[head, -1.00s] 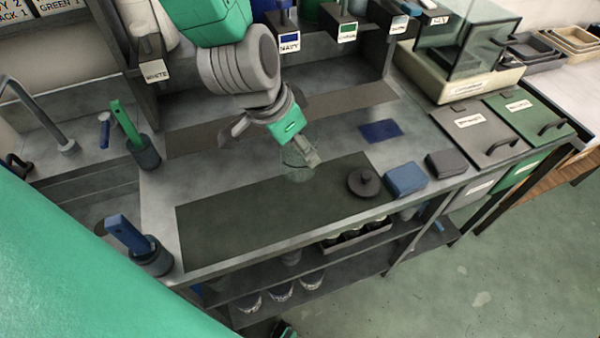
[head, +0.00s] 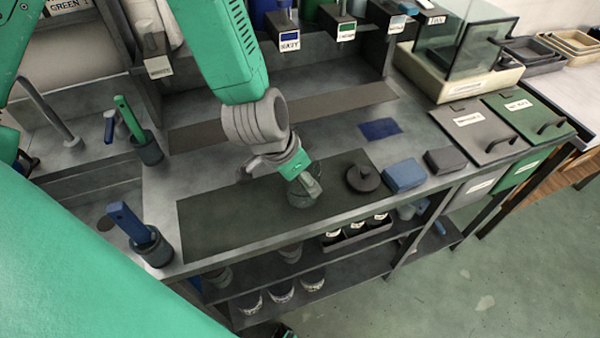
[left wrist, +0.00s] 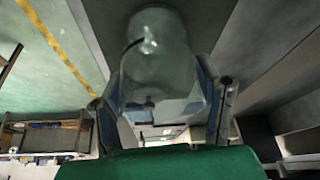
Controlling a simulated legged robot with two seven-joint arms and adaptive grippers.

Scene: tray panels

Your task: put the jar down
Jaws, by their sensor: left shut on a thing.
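The jar (head: 301,196) is clear glass and is in the grip of my left gripper (head: 304,183) over the right part of the dark mat (head: 225,225) on the counter. The left wrist view shows the jar (left wrist: 158,65) between the two blue-padded fingers of my left gripper (left wrist: 160,92). The fingers are shut on it. I cannot tell whether the jar's base touches the mat. A dark round lid with a knob (head: 363,179) lies to the right of the jar, apart from it. My right gripper is not in view.
A blue block (head: 404,176) and a dark grey block (head: 445,160) lie at the counter's right front. Blue-handled (head: 128,223) and green-handled (head: 130,121) tools stand in holders at left. The mat's left part is clear. Small containers stand on shelves below.

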